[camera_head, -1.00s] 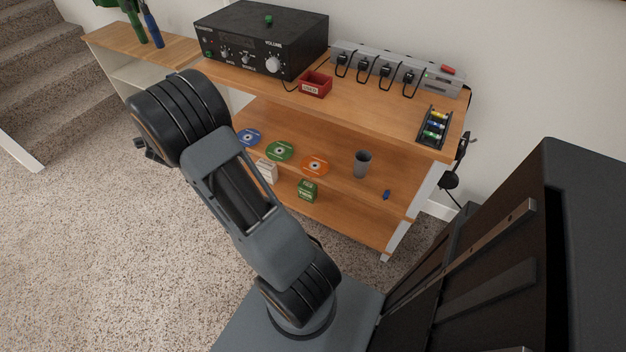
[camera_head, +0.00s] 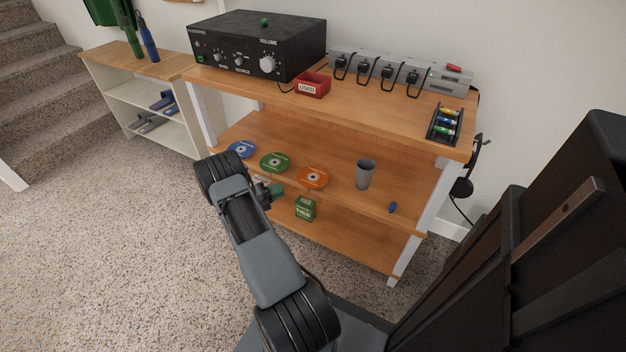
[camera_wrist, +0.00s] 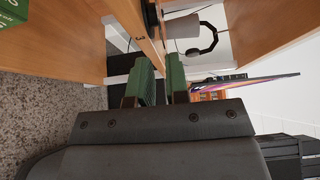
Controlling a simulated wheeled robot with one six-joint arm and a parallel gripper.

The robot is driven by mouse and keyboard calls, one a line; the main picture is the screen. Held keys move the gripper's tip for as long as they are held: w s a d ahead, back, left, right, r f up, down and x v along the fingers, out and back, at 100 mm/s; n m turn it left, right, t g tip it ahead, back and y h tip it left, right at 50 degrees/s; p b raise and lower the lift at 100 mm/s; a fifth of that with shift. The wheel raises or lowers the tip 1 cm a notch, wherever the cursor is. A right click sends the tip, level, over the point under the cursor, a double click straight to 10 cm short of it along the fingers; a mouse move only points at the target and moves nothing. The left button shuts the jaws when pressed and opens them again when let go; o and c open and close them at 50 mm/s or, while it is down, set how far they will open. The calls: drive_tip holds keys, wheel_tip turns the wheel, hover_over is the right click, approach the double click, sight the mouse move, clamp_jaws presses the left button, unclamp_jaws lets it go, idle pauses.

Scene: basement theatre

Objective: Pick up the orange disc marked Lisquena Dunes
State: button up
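The orange disc (camera_head: 313,177) lies on the middle shelf of the wooden bench, between a green disc (camera_head: 274,162) and a grey cup (camera_head: 365,174). Its lettering is too small to read. A blue disc (camera_head: 242,149) lies further left. My gripper (camera_head: 276,190) is in front of the shelf, left of the orange disc and apart from it. In the wrist view my gripper's two green fingers (camera_wrist: 162,82) stand apart with a gap and nothing between them. I cannot make out the orange disc in the wrist view.
A green box (camera_head: 305,208) sits on the shelf below the discs; it also shows in the wrist view (camera_wrist: 12,10). A small blue item (camera_head: 393,207) lies right of the cup. The bench top (camera_head: 380,103) overhangs the shelf. Headphones (camera_head: 467,170) hang at the right end.

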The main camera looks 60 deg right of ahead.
sight(297, 183)
drive_tip(key=shift+b+x, duration=0.9)
drive_tip(key=shift+x, duration=2.9)
drive_tip(key=shift+r, duration=0.1)
drive_tip(key=shift+c, duration=0.3)
clamp_jaws()
